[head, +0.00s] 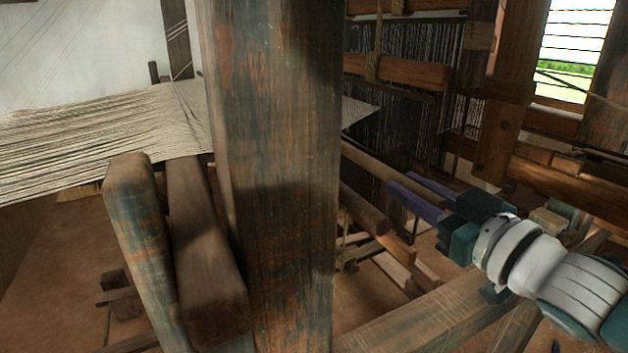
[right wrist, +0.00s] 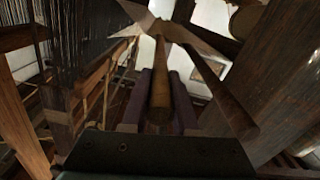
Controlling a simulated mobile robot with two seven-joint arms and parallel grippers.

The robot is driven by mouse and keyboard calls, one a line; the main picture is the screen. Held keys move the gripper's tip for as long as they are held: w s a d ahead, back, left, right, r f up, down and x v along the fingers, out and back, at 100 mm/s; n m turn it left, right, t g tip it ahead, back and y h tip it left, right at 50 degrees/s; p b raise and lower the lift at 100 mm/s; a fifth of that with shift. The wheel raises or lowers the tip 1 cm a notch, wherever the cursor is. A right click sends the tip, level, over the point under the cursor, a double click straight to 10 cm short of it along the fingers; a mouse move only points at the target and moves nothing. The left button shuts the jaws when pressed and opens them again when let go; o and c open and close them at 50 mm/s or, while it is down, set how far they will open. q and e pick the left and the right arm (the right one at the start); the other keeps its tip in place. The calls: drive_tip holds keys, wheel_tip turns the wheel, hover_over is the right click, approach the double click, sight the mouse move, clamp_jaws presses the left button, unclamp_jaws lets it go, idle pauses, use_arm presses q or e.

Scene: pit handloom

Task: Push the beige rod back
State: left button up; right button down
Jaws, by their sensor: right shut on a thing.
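The beige rod (head: 368,163) runs from behind the big post towards the right in the head view, and its near end lies between my right gripper's fingers. My right gripper (head: 404,184) has purple fingers and is shut on the rod, one finger on each side. In the right wrist view the rod (right wrist: 160,88) points away between the two fingers of the gripper (right wrist: 159,78), and its round near end shows close to the palm. The rod's far part is hidden by the post in the head view. My left gripper is not in view.
A thick wooden post (head: 275,190) fills the middle of the head view. Pale warp threads (head: 100,135) stretch at the left. Dark heddles (head: 405,90) hang behind the rod. A round brown beam (head: 363,208) lies below it, and a wooden beam (head: 430,318) crosses beneath my right arm.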

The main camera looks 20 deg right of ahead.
idle(0.6)
drive_tip(key=a, duration=0.4)
drive_tip(key=shift+s+p, duration=0.15)
drive_tip(key=shift+p, duration=0.25)
drive_tip(key=c, duration=0.7)
unclamp_jaws()
